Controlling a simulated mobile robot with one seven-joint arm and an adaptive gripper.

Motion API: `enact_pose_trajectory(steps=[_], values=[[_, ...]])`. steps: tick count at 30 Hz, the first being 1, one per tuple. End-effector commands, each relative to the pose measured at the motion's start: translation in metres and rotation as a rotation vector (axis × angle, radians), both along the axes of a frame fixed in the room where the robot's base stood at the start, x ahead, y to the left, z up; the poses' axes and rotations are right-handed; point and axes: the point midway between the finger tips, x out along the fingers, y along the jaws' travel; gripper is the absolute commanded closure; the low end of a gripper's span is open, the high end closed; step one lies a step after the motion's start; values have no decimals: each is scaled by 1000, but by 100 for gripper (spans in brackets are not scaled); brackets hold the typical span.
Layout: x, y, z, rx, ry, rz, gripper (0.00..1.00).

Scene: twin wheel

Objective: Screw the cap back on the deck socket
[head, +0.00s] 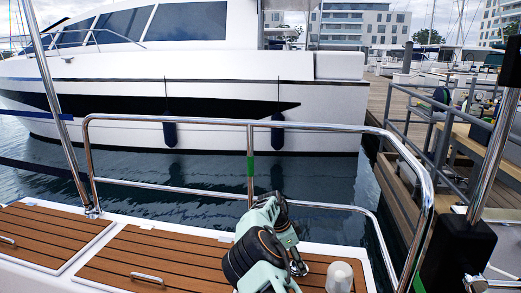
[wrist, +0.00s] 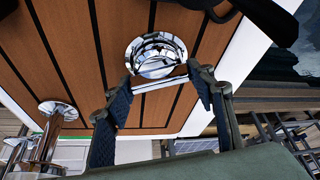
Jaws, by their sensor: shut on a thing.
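The chrome deck socket (wrist: 155,47) is set in the teak planking, at the top middle of the wrist view. Its round polished flange shows. A shiny bar-like metal piece, which looks like the cap (wrist: 160,84), spans between my fingertips right at the socket's near edge. My gripper (wrist: 160,80) is shut on it, with dark padded fingers on both sides. I cannot tell whether the cap touches the socket or is seated in it. In the head view my gripper (head: 298,268) is low over the deck, and my arm hides most of the area.
A chrome railing (head: 250,122) rises around the deck edge. A white rounded post (head: 340,276) stands right of my gripper in the head view. A chrome post foot (wrist: 52,112) is at left in the wrist view. Teak deck (head: 165,255) lies clear to the left.

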Motion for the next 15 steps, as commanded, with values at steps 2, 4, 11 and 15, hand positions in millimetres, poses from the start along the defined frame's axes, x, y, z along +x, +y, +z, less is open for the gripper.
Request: enact_pose_trajectory(steps=[2,4,11,15], values=[[0,0,0,1,0,-3,83],[0,0,0,1,0,-2,83],[0,0,0,2,0,-1,30],[0,0,0,2,0,0,29]])
